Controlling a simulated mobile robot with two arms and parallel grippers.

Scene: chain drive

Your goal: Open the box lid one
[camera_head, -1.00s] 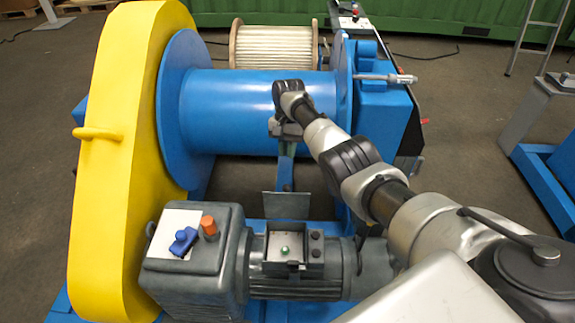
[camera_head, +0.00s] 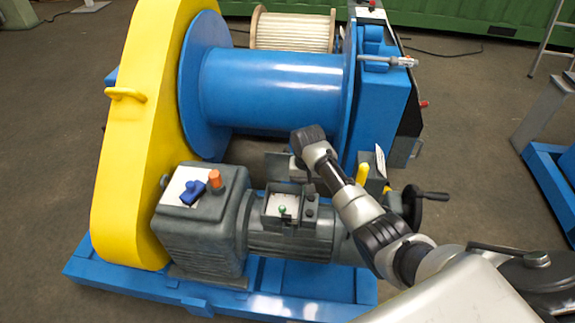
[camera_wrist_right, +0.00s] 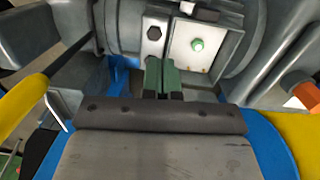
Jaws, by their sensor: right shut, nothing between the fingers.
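The grey box (camera_head: 283,206) sits on top of the motor. Its light panel carries a green button, and a dark raised edge stands along its far side. The panel and green button also show near the top of the right wrist view (camera_wrist_right: 197,45). I cannot tell clearly which part is lid one or how far it is open. My right gripper (camera_wrist_right: 160,64) is shut and empty; its green fingertips point at the box, close beside a dark hexagonal bolt. In the head view my right wrist stands just behind the box, and its fingertips are hidden. My left gripper is not in view.
Left of the box stand a gearbox with an orange knob (camera_head: 215,179) and a yellow guard (camera_head: 130,150). A blue drum (camera_head: 275,90) is behind. A yellow handle (camera_head: 361,173) and handwheel (camera_head: 432,196) are at right.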

